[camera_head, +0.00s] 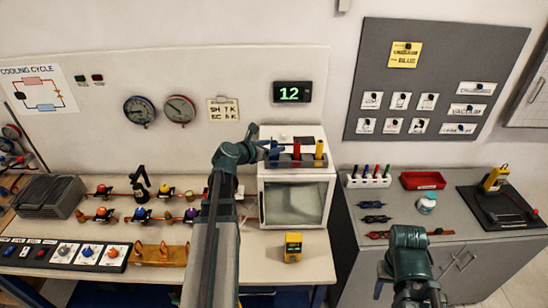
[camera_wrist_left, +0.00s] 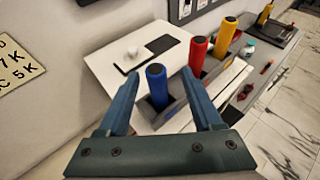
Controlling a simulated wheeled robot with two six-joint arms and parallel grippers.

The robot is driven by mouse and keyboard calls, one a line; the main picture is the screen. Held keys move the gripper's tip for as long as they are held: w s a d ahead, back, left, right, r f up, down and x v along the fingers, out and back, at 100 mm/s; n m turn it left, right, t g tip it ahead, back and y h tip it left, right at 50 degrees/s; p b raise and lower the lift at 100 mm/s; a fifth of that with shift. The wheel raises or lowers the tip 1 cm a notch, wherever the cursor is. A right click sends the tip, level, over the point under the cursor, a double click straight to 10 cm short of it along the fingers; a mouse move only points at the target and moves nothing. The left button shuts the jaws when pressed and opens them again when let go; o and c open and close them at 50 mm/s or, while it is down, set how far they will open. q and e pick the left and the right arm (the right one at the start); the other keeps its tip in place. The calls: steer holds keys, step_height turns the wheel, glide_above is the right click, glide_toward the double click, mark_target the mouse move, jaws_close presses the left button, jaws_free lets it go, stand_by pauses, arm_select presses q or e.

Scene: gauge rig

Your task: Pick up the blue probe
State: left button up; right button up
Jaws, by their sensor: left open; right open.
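The blue probe (camera_wrist_left: 156,86) stands upright in a grey holder (camera_wrist_left: 172,118), seen in the left wrist view. In the head view the blue probe (camera_head: 273,151) is partly hidden by my left gripper (camera_head: 262,146). The holder (camera_head: 308,163) sits on top of a white box-like unit. In the left wrist view my left gripper (camera_wrist_left: 161,76) is open, with one finger on each side of the blue probe. Gaps show between probe and fingers. My right gripper (camera_head: 416,296) is open at the bottom edge of the head view, away from the probes.
A red probe (camera_head: 297,149) and a yellow probe (camera_head: 319,149) stand in the same holder, right of the blue one. A wall display (camera_head: 291,93) reads 12. A yellow meter (camera_head: 292,247) stands below. A red tray (camera_head: 422,180) is on the right cabinet.

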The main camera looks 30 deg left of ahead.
arm_select(q)
steer(key=b+x, duration=0.1)
steer(key=x, duration=0.3)
steer(key=shift+w+a+f+b, duration=0.15)
steer(key=shift+w+a+b, duration=0.1)
steer(key=shift+b, duration=0.1)
steer(key=shift+w+d+f, duration=0.1)
steer(key=shift+w, duration=0.25)
steer(key=shift+s, duration=0.1)
steer(key=shift+c, duration=0.4)
jaws_close()
